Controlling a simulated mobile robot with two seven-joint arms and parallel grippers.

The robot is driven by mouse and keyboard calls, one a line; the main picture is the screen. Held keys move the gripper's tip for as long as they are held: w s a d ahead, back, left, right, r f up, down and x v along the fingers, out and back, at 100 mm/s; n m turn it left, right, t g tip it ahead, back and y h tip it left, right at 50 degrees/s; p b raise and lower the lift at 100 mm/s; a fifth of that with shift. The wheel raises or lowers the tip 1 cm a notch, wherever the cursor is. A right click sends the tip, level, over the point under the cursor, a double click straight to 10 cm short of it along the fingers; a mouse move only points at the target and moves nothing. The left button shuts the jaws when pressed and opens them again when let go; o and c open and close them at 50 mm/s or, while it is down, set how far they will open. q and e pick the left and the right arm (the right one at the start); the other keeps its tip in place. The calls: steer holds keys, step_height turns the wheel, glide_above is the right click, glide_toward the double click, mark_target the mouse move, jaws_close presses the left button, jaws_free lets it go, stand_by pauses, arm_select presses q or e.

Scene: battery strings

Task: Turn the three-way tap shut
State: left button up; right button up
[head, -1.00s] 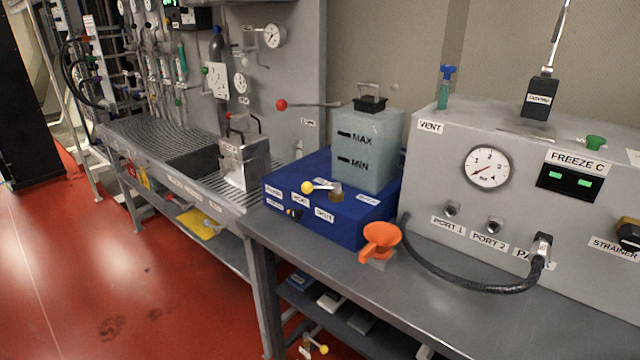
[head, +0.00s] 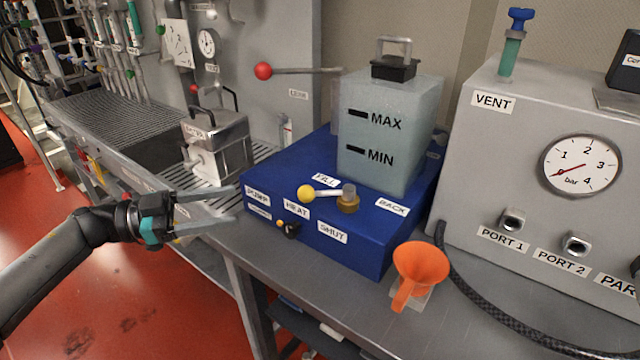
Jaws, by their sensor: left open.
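The three-way tap has a brass body (head: 348,203) on top of the blue box (head: 372,248). Its lever (head: 325,193) ends in a yellow ball (head: 306,194) and points left. The ball is just in front of the FILL label (head: 325,180); the BACK label (head: 392,208) is to the right of the tap and the SHUT label (head: 332,232) in front of it. My left gripper (head: 235,204) is open and empty, left of the box, its fingers pointing right toward the tap, apart from the lever. My right gripper is not in view.
A translucent tank (head: 392,130) stands on the box behind the tap. A small black switch (head: 290,230) is on the box's front. An orange funnel (head: 420,268) stands to its right. A red-ball lever (head: 264,71) and a metal container (head: 222,145) are behind left.

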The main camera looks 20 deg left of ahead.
arm_select(q)
glide_toward(299, 192)
steer(key=d, duration=0.2)
steer(key=x, duration=0.5)
steer(key=w+b+x, duration=0.1)
steer(key=x, duration=0.2)
steer(key=shift+a+f, duration=0.2)
steer(key=shift+f, duration=0.15)
steer(key=shift+x, duration=0.85)
steer(key=shift+w, duration=0.1)
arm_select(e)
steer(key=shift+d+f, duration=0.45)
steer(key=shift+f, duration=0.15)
arm_select(q)
steer(key=c, duration=0.3)
jaws_close()
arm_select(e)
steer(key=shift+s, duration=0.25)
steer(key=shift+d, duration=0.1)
